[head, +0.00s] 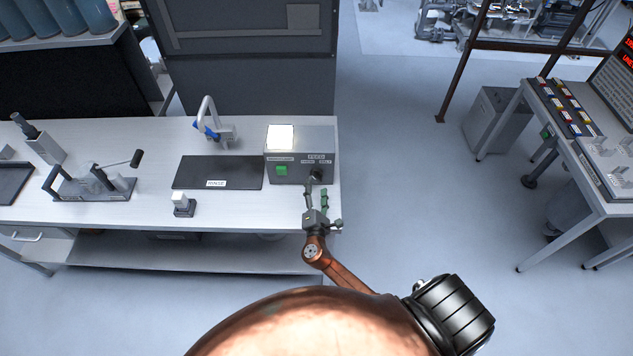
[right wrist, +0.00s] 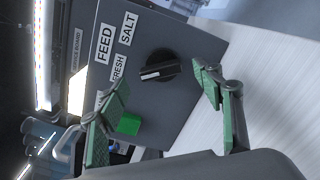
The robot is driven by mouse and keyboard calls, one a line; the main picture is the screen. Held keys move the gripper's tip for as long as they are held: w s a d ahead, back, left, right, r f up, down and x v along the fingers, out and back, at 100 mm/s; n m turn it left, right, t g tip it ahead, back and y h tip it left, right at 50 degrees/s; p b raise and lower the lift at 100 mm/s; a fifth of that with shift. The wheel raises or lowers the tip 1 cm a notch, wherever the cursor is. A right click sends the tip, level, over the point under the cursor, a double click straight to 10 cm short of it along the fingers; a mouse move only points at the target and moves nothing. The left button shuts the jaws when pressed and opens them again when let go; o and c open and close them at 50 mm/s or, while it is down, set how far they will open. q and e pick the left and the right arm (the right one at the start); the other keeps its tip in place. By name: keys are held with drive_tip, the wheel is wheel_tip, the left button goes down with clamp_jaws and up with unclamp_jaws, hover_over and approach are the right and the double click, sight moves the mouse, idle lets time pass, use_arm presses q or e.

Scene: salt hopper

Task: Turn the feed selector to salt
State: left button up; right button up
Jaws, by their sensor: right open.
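The feed selector is a black round knob (right wrist: 163,66) on the grey control box (head: 299,146). FEED, FRESH and SALT labels stand beside it in the right wrist view. The knob's white pointer mark lies on the side toward the FRESH label (right wrist: 119,68), away from the SALT label (right wrist: 128,27). My right gripper (head: 316,192) is open in front of the box, its green-padded fingers apart. In the right wrist view the knob shows between and beyond the fingertips (right wrist: 163,88), with no visible contact. My left gripper is not in view.
A green button (head: 281,170) and a lit white panel (head: 280,137) are on the same box. Open floor lies right.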

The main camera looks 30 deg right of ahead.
sight(317, 179)
drive_tip(key=shift+x, duration=1.55)
drive_tip(key=shift+c, duration=0.3)
drive_tip(key=c, duration=1.1)
